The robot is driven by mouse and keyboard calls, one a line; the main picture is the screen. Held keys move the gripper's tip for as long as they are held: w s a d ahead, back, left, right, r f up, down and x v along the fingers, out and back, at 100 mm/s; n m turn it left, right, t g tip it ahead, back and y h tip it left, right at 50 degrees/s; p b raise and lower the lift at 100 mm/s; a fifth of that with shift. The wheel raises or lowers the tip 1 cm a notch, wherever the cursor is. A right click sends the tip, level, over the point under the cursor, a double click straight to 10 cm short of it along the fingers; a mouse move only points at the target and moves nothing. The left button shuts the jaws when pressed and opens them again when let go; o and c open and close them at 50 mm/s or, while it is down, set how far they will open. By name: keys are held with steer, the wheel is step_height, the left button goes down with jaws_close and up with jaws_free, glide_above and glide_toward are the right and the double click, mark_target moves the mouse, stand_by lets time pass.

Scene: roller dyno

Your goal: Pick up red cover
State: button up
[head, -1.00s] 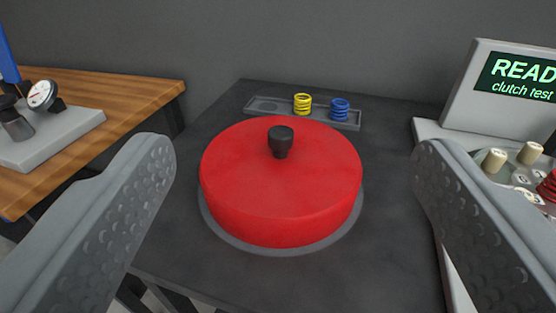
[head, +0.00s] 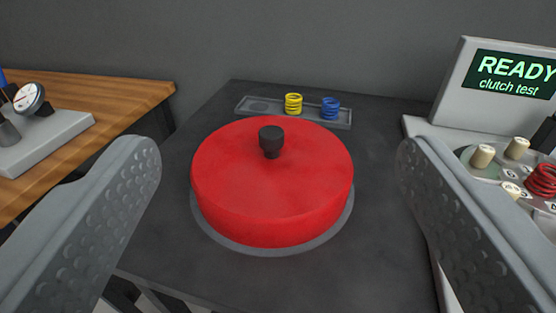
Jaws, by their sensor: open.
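The red cover (head: 270,190) is a wide round lid with a black knob (head: 271,140) standing up at its top. It sits on a grey round base ring (head: 280,249) on the dark table. My gripper (head: 278,150) is open and empty, with one grey studded finger at the left and one at the right of the picture. The cover shows between the fingers, farther off, and neither finger appears to touch it.
A grey tray (head: 244,106) behind the cover holds a yellow spring (head: 293,103) and a blue spring (head: 330,107). At right stands a console with a screen (head: 512,75) reading "READY clutch test" and a red spring (head: 542,180). A wooden bench (head: 110,95) with a dial gauge (head: 28,98) is at left.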

steer(key=c, duration=0.3)
steer(key=shift+w+r, duration=0.1)
steer(key=shift+w, duration=0.15)
steer(key=shift+c, duration=0.7)
step_height(320, 180, up, 3)
steer(key=g, duration=1.7)
glide_above(271, 131)
steer(key=f, duration=1.2)
steer(key=shift+s+a+f, duration=0.1)
steer(key=shift+s+f, duration=0.1)
steer(key=shift+s, duration=0.1)
steer(key=shift+w+f, duration=0.15)
steer(key=shift+f, duration=1.2)
steer(key=shift+w+f, duration=0.15)
steer(key=shift+f, duration=1.2)
